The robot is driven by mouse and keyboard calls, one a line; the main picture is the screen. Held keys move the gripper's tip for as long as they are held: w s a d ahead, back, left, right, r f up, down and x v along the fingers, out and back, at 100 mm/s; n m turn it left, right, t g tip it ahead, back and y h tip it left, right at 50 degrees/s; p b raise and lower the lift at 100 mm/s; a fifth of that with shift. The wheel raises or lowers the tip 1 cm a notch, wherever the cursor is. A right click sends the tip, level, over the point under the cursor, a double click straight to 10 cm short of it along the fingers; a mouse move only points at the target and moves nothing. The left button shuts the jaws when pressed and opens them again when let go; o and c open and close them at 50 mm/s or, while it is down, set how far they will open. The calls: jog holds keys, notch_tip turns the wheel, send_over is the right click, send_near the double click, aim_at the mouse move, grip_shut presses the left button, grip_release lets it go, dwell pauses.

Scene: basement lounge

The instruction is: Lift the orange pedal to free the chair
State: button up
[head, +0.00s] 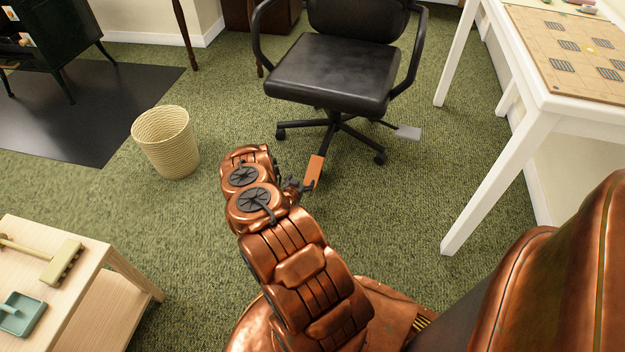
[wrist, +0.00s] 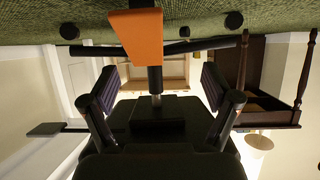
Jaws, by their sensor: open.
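The orange pedal (head: 314,170) sticks out toward me from the base of a black office chair (head: 334,75). My gripper (head: 302,186) is low over the carpet, close beside the pedal's near end. In the wrist view, which is upside down, my gripper (wrist: 158,80) is open, with one finger on each side of the picture. The orange pedal (wrist: 137,35) shows in the upper middle, across the gap between the fingers. The gap looks empty. I cannot tell whether a finger touches the pedal.
A grey pedal (head: 408,132) sticks out on the chair's right. A woven basket (head: 166,142) stands left of my arm. A white table (head: 550,90) with a game board is on the right, and a low wooden table (head: 95,258) at the lower left.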

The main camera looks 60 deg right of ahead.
aim_at(312, 175)
jog(key=shift+h, duration=0.3)
jog(key=shift+s+d+f+b, duration=0.1)
jog(key=shift+d+f+b, duration=0.5)
jog(key=shift+d, duration=0.75)
jog(key=shift+s+d+f+b, duration=0.1)
jog(key=shift+d+f+b, duration=0.15)
jog(key=shift+d+f, duration=0.8)
jog(key=shift+d+f+b, duration=0.4)
jog(key=shift+d+b, duration=0.05)
jog(key=shift+d, duration=1.2)
grip_shut()
